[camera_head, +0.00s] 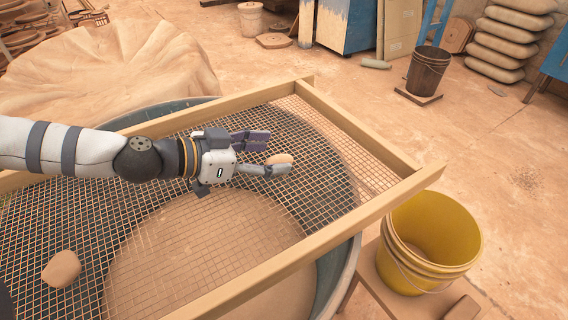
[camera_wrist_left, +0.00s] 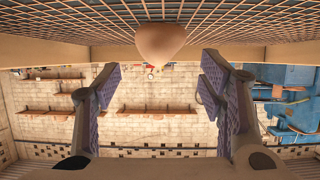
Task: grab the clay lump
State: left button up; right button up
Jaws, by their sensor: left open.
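A small tan clay lump (camera_head: 280,159) lies on the wire mesh of a wood-framed screen (camera_head: 384,205). My left gripper (camera_head: 272,153) is open, low over the mesh, with its fingertips at the lump. In the head view the lump shows between the finger ends, partly hidden by the near finger. In the left wrist view the lump (camera_wrist_left: 160,43) is centred between the spread fingers at the mesh, and I see no clear contact. A second, larger clay lump (camera_head: 62,268) lies on the mesh at the lower left. My right gripper is not in view.
The screen rests over a large round tub (camera_head: 348,262). A yellow bucket (camera_head: 425,240) stands at the right on a wooden stand. A cloth-like tan heap (camera_head: 125,65) is behind at the left. A brown bucket (camera_head: 428,70) stands farther back. The mesh right of the gripper is clear.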

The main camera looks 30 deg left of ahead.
aim_at(277, 155)
pick_arm(q)
jog(key=shift+w+d+f+b, duration=0.2)
jog(key=shift+w+d+f, duration=0.15)
jog(key=shift+w+f, duration=0.2)
jog(key=shift+w+d+f+b, duration=0.2)
jog(key=shift+w+d+f, duration=0.1)
jog(key=shift+w+f, duration=0.15)
jog(key=shift+w+r, duration=0.15)
jog(key=shift+r, duration=0.2)
jog(key=shift+c, duration=0.9)
jog(key=c, duration=1.1)
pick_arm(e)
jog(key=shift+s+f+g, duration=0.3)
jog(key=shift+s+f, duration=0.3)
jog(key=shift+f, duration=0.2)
pick_arm(q)
jog(key=shift+c, duration=0.2)
